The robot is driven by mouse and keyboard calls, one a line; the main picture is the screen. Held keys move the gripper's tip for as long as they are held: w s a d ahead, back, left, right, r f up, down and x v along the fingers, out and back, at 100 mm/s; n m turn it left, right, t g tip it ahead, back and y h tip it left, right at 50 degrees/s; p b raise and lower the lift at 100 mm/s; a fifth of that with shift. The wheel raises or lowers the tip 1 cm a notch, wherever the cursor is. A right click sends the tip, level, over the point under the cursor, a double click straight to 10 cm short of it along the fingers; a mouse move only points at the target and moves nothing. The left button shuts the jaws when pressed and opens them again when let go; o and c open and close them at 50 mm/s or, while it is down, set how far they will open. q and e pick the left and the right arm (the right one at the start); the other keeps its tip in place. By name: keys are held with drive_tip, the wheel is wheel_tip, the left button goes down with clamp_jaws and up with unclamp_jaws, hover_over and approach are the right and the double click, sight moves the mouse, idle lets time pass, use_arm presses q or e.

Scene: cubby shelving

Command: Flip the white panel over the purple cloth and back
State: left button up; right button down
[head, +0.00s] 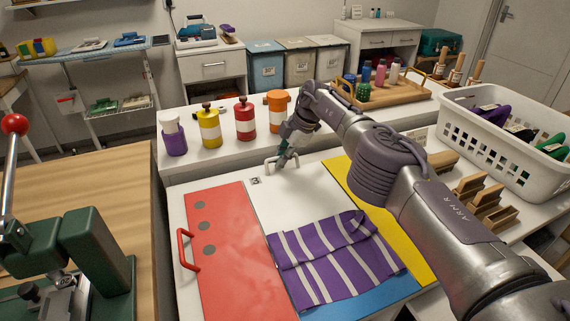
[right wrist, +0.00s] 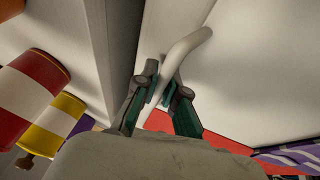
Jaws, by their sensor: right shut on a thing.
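The white panel (head: 310,195) lies flat on the white counter between a red panel (head: 235,265) and a yellow panel (head: 345,177). Its white handle (head: 268,164) stands at its far edge and also shows in the right wrist view (right wrist: 186,46). My right gripper (head: 285,160) is shut on this handle, with the bar between its green fingers (right wrist: 165,90). The purple cloth (head: 330,260), with pale stripes, lies folded and creased at the panel's near side, over a blue panel (head: 375,300). The cloth hides where the white and blue panels meet. My left gripper is not in view.
Purple, yellow, red and orange bottles (head: 245,120) stand on the raised ledge behind the panels. A red handle (head: 184,250) is on the red panel's left edge. A white basket (head: 500,150) and wooden blocks (head: 480,195) are at right. A green press (head: 90,250) stands at left.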

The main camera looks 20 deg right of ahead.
drive_tip(key=shift+f, duration=0.1)
idle(0.3)
drive_tip(key=c, duration=1.2)
unclamp_jaws()
drive_tip(key=shift+d+r, duration=0.25)
drive_tip(key=shift+r, duration=0.4)
drive_tip(key=v, duration=1)
drive_tip(key=shift+s+d+r, duration=0.1)
drive_tip(key=shift+r, duration=0.25)
